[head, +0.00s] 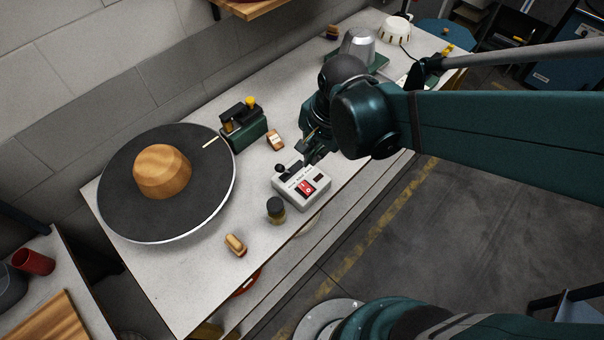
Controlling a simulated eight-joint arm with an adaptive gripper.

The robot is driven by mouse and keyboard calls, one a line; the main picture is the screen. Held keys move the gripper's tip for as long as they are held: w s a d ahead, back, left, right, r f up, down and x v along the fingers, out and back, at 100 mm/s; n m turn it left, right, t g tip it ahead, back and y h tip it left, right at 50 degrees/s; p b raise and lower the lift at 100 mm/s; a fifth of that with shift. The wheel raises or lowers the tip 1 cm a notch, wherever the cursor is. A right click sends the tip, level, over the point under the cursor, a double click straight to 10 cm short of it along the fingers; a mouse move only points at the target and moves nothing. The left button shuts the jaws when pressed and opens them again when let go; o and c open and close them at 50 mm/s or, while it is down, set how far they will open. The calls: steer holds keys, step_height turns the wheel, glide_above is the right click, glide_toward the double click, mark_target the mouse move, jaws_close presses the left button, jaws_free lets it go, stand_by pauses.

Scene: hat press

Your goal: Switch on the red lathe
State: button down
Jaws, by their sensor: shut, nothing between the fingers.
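A light grey control box (289,193) sits near the front edge of the workbench. It has a red switch (306,188) on top and a black knob (280,168) at its back left corner. I cannot tell the switch's position. My gripper (309,159) is shut and empty, just above or behind the box's back right side; I cannot tell if it touches. No red lathe is plain to see. A large dark disc (115,199) with a pale rim bears a round wooden block (162,170) on the left of the bench.
A dark green device (245,131) stands behind the box, with a small wooden-backed item (275,141) close by. A metal dome (358,45) stands farther back. My arm covers the right side.

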mark_target(301, 183)
steer(key=shift+s+a+m+p, duration=0.15)
steer(key=shift+a+m+p, duration=0.2)
steer(key=shift+a, duration=0.4)
steer(key=shift+f, duration=0.15)
steer(key=shift+w+a+f+b, duration=0.25)
steer(key=shift+w+a+f, duration=0.05)
steer(key=shift+f, duration=1.95)
steer(key=shift+w+a+f+b, duration=0.25)
steer(key=shift+w+f+b, duration=0.05)
steer(key=shift+f, duration=1.95)
steer(key=shift+w+a+f+b, duration=0.25)
steer(key=shift+w+a+f, duration=0.05)
steer(key=shift+f, duration=1.95)
